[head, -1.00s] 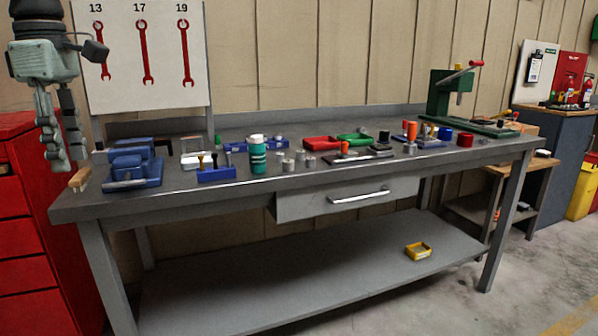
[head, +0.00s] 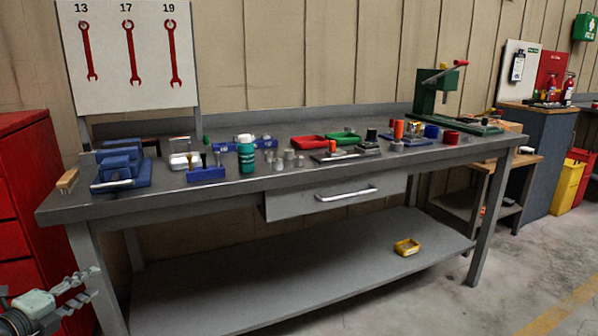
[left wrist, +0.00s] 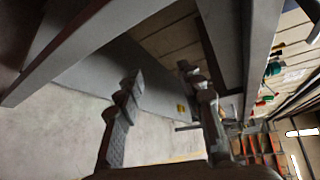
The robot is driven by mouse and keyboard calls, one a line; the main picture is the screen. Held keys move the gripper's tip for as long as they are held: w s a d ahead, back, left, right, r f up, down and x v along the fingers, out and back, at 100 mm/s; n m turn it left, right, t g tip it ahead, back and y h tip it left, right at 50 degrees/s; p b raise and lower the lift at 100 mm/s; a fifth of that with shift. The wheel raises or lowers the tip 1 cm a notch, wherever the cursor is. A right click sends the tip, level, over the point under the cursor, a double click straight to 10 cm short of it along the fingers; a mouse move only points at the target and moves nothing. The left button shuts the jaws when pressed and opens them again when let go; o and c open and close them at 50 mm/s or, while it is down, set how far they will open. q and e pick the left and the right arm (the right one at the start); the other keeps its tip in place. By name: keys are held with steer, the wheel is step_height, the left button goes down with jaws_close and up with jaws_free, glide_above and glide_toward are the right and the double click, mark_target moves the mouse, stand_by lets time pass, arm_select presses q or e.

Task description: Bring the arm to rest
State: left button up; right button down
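My left gripper (head: 82,288) is low at the bottom left of the head view, in front of the red cabinet and below the level of the workbench top (head: 230,190). Its two fingers are apart with nothing between them. In the left wrist view, the fingers (left wrist: 155,95) also stand apart and empty, with the bench's lower shelf (left wrist: 90,65) and the floor behind them. The gripper appears clear of the bench. My right gripper is not in view.
The red cabinet (head: 25,200) stands left of the bench. A blue vise (head: 122,168), a green bottle (head: 246,155), a closed drawer (head: 335,196) and a green press (head: 437,92) are at the bench. Floor is open at front right.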

arm_select(q)
steer(key=s+d+f+n+g+y, duration=0.25)
steer(key=s+f+n, duration=0.45)
steer(key=f, duration=0.4)
steer(key=s+d+f+n+g+y, duration=0.2)
steer(key=s+d+f+n+g, duration=0.35)
steer(key=f, duration=0.55)
steer(key=s+d+f+n+g+h, duration=0.1)
steer(key=s+d+f+n, duration=0.3)
steer(key=d, duration=0.4)
steer(key=s+d+f+n+g+h, duration=0.1)
steer(key=s+d+f+n+g, duration=0.2)
steer(key=s+d+f, duration=0.3)
steer(key=s+d, duration=0.2)
steer(key=s, duration=0.1)
steer(key=shift+s+d+f+n, duration=0.2)
steer(key=shift+s+d+n, duration=0.1)
steer(key=shift+d+n, duration=0.1)
steer(key=shift+h, duration=0.25)
